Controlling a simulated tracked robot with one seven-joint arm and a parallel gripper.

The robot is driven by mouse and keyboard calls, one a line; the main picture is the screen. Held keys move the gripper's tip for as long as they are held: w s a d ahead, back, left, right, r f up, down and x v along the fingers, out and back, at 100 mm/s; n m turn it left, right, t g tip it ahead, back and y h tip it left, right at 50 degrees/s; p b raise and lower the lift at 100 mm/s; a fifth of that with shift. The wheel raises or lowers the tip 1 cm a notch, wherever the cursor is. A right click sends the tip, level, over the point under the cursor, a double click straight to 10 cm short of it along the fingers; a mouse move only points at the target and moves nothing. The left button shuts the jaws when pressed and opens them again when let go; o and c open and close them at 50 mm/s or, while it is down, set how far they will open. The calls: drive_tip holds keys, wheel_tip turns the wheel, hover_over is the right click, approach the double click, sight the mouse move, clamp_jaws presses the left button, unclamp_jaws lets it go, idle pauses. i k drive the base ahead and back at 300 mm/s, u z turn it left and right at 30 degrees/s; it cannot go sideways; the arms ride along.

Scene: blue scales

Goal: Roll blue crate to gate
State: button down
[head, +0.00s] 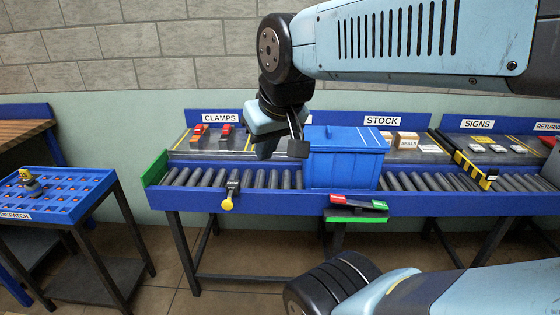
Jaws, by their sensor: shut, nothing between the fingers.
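The blue crate (345,165) has a lid and sits upright on the roller conveyor (415,182), near the middle of its length. My gripper (278,151) is shut and empty. In the picture it lies just left of the crate's upper left edge and partly overlaps it. I cannot tell whether it touches the crate. A black and yellow striped bar (474,171) crosses the rollers to the right of the crate. A green end plate (154,170) closes the conveyor's left end. Which of these is the gate is not labelled.
A yellow-knobbed lever (229,193) and a red and green piece (357,203) are on the conveyor's front. Bins behind, labelled CLAMPS, STOCK and SIGNS, hold small items. A blue dispatch tray (60,195) stands at left. Rollers left of the crate are clear.

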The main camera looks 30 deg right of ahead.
sight(332, 169)
drive_tip(key=z, duration=0.15)
drive_tip(key=i, duration=0.9)
drive_tip(key=u, duration=0.1)
